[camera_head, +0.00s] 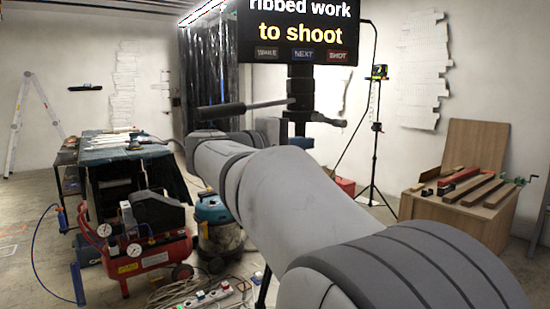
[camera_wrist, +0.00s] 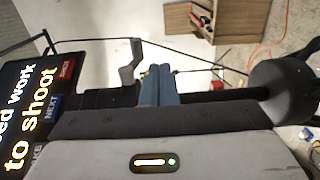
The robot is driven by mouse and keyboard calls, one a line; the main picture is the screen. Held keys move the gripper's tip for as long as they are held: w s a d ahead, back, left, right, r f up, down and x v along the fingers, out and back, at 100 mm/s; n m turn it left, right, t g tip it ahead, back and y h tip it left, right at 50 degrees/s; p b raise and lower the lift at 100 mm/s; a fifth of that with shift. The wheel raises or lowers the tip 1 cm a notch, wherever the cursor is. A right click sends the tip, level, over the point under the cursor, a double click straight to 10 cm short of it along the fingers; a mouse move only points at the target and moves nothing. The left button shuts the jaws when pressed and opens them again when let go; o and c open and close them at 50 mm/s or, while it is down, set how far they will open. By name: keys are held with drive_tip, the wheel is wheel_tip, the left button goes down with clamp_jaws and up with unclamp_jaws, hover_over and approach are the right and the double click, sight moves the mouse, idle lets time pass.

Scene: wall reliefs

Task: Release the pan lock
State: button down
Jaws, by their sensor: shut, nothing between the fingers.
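A black stand head (camera_head: 300,90) is below the lit screen (camera_head: 297,30) in the head view, with a dark handle bar (camera_head: 235,108) reaching left. In the wrist view the picture is turned on its side, and the stand's black column (camera_wrist: 208,96) runs from the screen to a round black part (camera_wrist: 285,90). A grey bent lever (camera_wrist: 131,64) shows beside my gripper; I cannot tell if it is the pan lock. My gripper (camera_wrist: 158,70) has its blue-grey fingers together and empty, in front of the column. Contact with the lever is not clear.
A red compressor (camera_head: 145,258) and a vacuum (camera_head: 218,228) stand at lower left by a covered workbench (camera_head: 120,150). A wooden box (camera_head: 460,215) with bars on top is at right. A thin light stand (camera_head: 376,140) is behind. Cables cross the floor.

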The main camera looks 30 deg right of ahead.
drive_tip(key=a, duration=0.2)
drive_tip(key=a+f, duration=0.1)
drive_tip(key=a, duration=0.2)
drive_tip(key=shift+s+a+f, duration=0.2)
drive_tip(key=shift+a+f, duration=0.1)
drive_tip(key=shift+a, duration=0.05)
